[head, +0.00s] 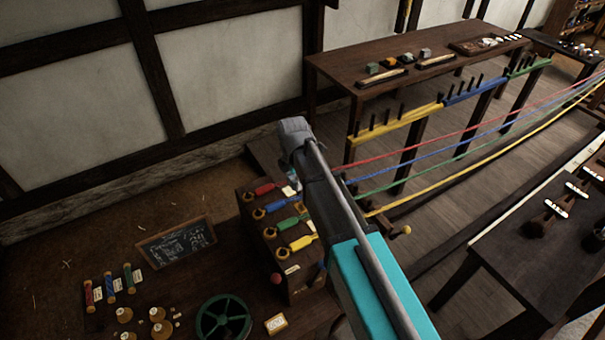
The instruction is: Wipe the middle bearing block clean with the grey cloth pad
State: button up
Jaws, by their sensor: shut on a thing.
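My arm reaches up from the bottom right, and its grey end hides what lies behind and below it. My gripper's jaws do not show, and I cannot see what they hold. The grey cloth pad cannot be made out. A dark wooden stand (262,252) carries red, blue, green and yellow handles in a row, and my arm covers its right side. I cannot tell any part of it as the middle bearing block. Several small blocks, including a grey-green one (372,68), sit on the back table (340,62).
Red, blue, green and yellow ropes (480,150) stretch to the upper right past the coloured rails (400,124). A slate (176,242), spools (110,287) and a green wheel (223,318) lie lower left. A dark table (500,245) stands right. Floor shows between the tables.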

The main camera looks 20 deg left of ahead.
jog(key=shift+w+d, duration=0.2)
jog(key=shift+w, duration=0.05)
dwell(0.3)
jog(key=shift+f, duration=0.1)
